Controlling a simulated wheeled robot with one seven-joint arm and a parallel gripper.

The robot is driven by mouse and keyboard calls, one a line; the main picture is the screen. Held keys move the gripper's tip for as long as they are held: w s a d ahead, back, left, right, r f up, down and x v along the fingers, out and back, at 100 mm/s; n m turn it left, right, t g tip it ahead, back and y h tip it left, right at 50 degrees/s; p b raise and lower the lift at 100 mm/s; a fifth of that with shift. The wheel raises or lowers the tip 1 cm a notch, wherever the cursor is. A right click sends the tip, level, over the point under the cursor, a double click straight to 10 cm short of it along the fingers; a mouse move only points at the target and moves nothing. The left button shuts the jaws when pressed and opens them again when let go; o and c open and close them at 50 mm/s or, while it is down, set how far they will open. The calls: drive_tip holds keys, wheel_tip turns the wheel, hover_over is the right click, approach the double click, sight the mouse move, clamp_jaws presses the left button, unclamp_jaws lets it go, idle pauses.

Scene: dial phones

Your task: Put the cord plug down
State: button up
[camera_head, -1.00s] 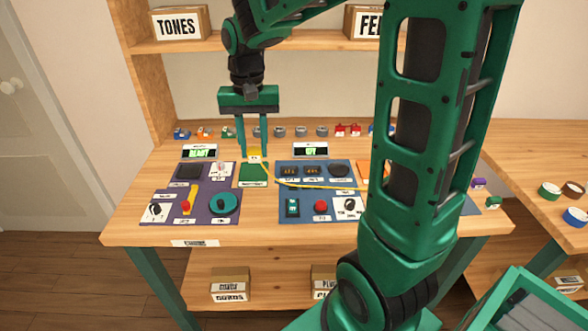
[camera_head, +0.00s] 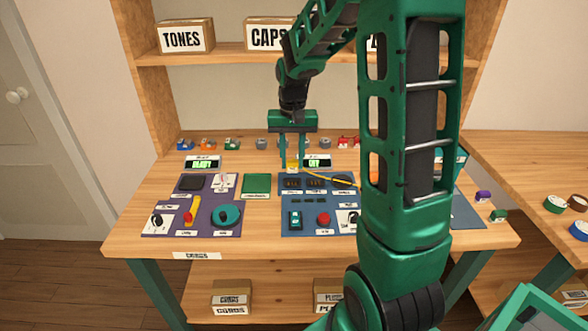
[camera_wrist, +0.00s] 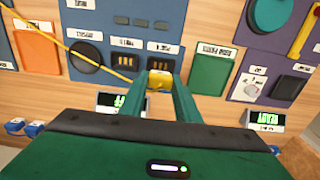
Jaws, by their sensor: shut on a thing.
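The yellow cord plug (camera_wrist: 160,81) is between the fingertips of my gripper (camera_wrist: 160,88) in the wrist view, with its yellow cord (camera_wrist: 92,62) running off to the left. In the head view my gripper (camera_head: 292,166) is shut on the plug at the back edge of the blue panel (camera_head: 318,212), near its black sockets. I cannot tell whether the plug touches the panel. A green pad (camera_head: 257,185) lies bare to the left, between the purple panel (camera_head: 190,212) and the blue one.
Lit displays (camera_head: 203,162) stand behind the panels. Several small coloured blocks line the back of the table. Labelled boxes (camera_head: 185,36) sit on the shelf above.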

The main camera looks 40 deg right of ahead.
sight(292, 172)
drive_tip(key=shift+f, duration=2)
drive_tip(key=o, duration=1)
drive_tip(key=shift+o, duration=0.2)
wheel_tip(292, 172, up, 11)
drive_tip(key=shift+r, duration=0.1)
drive_tip(key=shift+s+r, duration=0.15)
drive_tip(key=shift+r, duration=0.3)
drive_tip(key=s+f, duration=0.1)
drive_tip(key=s, duration=1.3)
drive_tip(key=s+a+f, duration=0.1)
drive_tip(key=s, duration=1.3)
drive_tip(key=shift+s+a+f, duration=0.15)
drive_tip(key=shift+a+f, duration=0.15)
drive_tip(key=shift+f, duration=0.1)
